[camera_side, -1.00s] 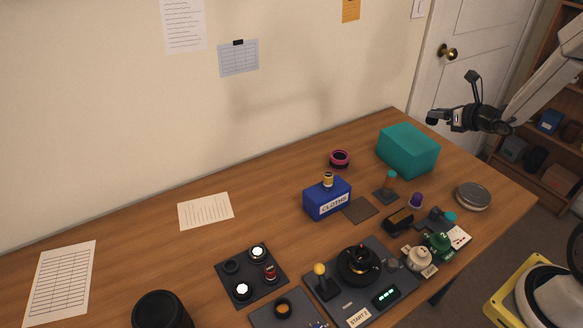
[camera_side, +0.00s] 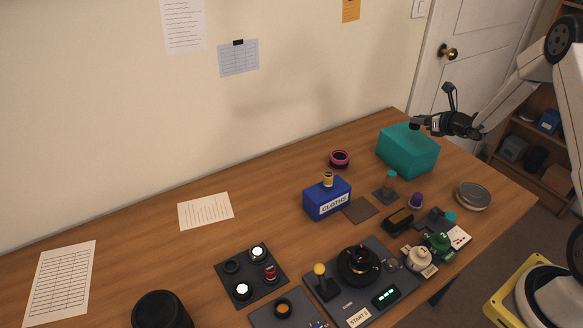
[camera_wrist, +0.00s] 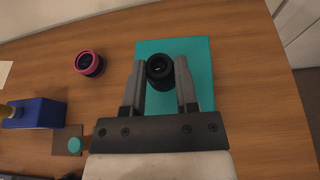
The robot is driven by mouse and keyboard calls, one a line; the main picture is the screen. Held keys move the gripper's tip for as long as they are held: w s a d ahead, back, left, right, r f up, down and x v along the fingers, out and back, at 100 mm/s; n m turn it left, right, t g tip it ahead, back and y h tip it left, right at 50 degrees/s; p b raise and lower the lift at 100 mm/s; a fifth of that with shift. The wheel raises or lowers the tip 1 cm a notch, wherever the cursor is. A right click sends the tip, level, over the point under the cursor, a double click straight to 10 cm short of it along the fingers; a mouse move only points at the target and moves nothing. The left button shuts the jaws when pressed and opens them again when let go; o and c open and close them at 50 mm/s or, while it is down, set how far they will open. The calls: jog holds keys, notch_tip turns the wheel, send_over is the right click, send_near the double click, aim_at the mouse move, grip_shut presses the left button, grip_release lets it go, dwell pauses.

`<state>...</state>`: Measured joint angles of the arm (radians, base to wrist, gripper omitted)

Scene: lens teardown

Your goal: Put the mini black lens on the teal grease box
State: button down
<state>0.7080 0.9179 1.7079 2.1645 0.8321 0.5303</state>
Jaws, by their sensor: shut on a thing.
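The teal grease box (camera_side: 408,155) stands at the back right of the table. In the wrist view the teal box (camera_wrist: 203,50) lies directly under my gripper's fingers. My gripper (camera_side: 418,125) is over the top of the box in the side view. In the wrist view my gripper (camera_wrist: 160,75) is shut on the small black lens (camera_wrist: 160,67), which sits between its fingertips. In the side view the lens (camera_side: 414,126) is a small dark shape at the box top. I cannot tell whether it touches the box.
A pink-rimmed ring (camera_side: 339,158) lies left of the box. A blue cloths box (camera_side: 327,198) with a small yellow-banded piece on top stands farther left. A round grey tin (camera_side: 473,195) and several small parts are in front. The table's back left is mostly clear.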

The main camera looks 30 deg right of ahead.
aim_at(417, 129)
jog(key=shift+w+d+f, duration=0.1)
jog(key=shift+w+f, duration=0.15)
jog(key=shift+f, duration=1.6)
jog(key=shift+c, duration=1.8)
grip_release()
jog(key=shift+f, duration=0.1)
jog(key=v, duration=1.2)
